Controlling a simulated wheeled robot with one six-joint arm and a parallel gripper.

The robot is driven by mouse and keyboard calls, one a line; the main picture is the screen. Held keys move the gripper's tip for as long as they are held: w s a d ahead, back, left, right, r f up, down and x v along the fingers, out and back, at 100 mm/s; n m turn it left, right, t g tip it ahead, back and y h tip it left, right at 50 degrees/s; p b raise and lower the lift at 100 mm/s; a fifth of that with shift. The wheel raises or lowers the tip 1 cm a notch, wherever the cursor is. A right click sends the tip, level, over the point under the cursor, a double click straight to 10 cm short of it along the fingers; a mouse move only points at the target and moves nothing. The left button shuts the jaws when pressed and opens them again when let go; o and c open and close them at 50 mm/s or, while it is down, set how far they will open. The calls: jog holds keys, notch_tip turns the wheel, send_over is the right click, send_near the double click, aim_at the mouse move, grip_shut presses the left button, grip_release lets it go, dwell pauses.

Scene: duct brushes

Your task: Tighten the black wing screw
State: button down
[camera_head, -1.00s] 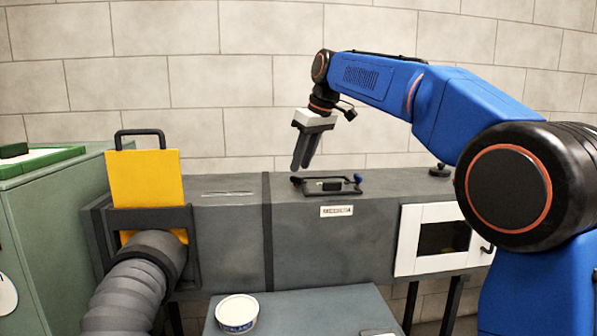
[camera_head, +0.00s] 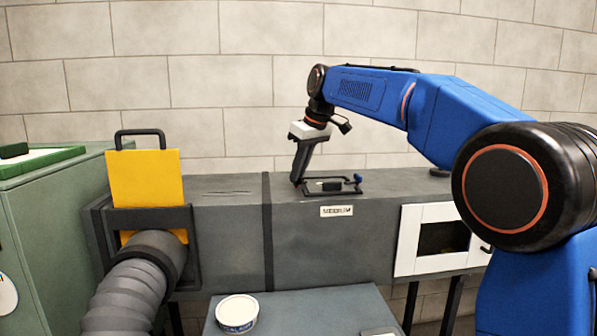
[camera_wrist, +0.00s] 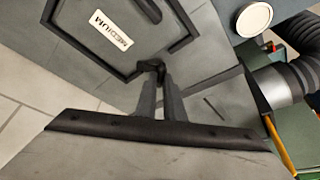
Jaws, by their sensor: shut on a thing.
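The black wing screw (camera_wrist: 154,67) is at the corner of a black-framed hatch (camera_head: 330,190) on top of the grey duct. My gripper (camera_head: 297,180) points down at the left end of this hatch, its fingers tilted. In the wrist view the two fingertips (camera_wrist: 161,80) are closed around the wing screw and partly hide it. In the head view the screw is hidden by the fingers. A blue wing screw (camera_head: 358,178) stands at the hatch's right end. The hatch's black handle (camera_wrist: 148,9) shows at the top of the wrist view.
The grey duct (camera_head: 230,235) carries a "MEDIUM" label (camera_head: 336,211) and a white-framed window door (camera_head: 408,240). A yellow plate with a handle (camera_head: 145,185) stands in a slot at left, above a ribbed hose (camera_head: 125,290). A white tub (camera_head: 238,312) sits on the low table (camera_head: 310,310) in front.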

jog(key=m+t+h, duration=0.1)
jog(key=m, duration=0.2)
jog(key=shift+a, duration=0.15)
jog(key=shift+s+a+m+t+h, duration=0.15)
jog(key=shift+m+h, duration=0.2)
jog(key=shift+m, duration=0.75)
jog(key=shift+w+d+m+t+h, duration=0.15)
jog(key=shift+m+h, duration=0.2)
jog(key=shift+m, duration=0.75)
jog(key=shift+s, duration=0.1)
jog(key=c, duration=1.9)
grip_release()
jog(key=shift+o, duration=0.2)
jog(key=shift+r, duration=0.1)
